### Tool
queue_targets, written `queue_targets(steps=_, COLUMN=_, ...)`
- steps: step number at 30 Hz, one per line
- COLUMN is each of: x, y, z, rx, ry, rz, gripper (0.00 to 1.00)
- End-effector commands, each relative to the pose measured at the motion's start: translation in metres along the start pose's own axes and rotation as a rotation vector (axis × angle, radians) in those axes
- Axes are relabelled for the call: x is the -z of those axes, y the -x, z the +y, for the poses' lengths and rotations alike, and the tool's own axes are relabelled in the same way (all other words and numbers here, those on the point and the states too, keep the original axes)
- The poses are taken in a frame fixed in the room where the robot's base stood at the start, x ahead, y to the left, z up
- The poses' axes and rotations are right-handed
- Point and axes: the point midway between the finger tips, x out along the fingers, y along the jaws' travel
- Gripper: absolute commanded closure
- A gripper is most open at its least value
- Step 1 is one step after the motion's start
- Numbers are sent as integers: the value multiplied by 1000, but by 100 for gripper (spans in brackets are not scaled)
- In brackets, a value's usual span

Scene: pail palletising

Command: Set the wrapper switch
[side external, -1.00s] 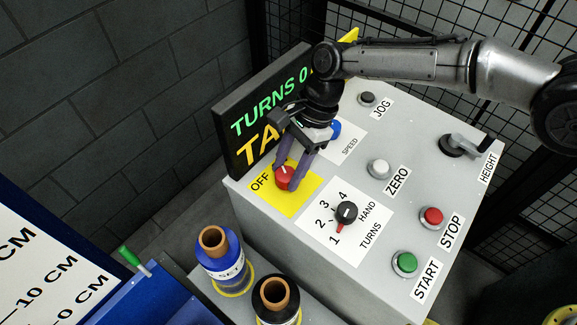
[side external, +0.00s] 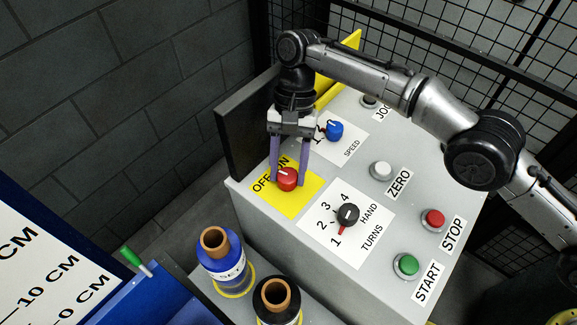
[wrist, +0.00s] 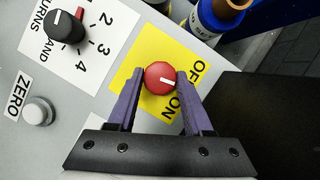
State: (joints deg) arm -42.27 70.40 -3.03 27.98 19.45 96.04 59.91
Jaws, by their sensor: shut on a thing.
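The wrapper switch is a red knob (side external: 288,182) with a white pointer line, on a yellow OFF/ON plate (side external: 296,204) near the panel's left edge. In the wrist view the red knob (wrist: 160,78) has its pointer aimed roughly between the OFF and ON labels. My gripper (side external: 289,181) points down, shut on the red knob with one purple finger on each side. The wrist view shows both fingertips of my gripper (wrist: 162,80) against the knob.
A blue SPEED knob (side external: 334,130) stands behind the gripper. A black HAND TURNS knob (side external: 348,214) is to the right of the switch. ZERO (side external: 380,171), STOP (side external: 433,218) and START (side external: 406,265) buttons lie farther right.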

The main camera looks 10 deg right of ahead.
Motion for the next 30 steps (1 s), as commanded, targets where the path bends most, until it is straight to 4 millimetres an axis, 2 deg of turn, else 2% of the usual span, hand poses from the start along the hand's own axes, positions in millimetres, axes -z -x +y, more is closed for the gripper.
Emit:
queue_targets(steps=21, x=0, y=1, z=0, rx=-22, ry=50, rz=1, gripper=100)
queue_targets(steps=22, x=0, y=1, z=0, rx=-22, ry=50, rz=1, gripper=46)
queue_targets(steps=26, x=0, y=1, z=0, rx=-21, ry=50, rz=1, gripper=22)
queue_targets(steps=27, x=0, y=1, z=0, rx=-21, ry=50, rz=1, gripper=19)
queue_targets(steps=30, x=0, y=1, z=0, rx=-21, ry=50, rz=1, gripper=19)
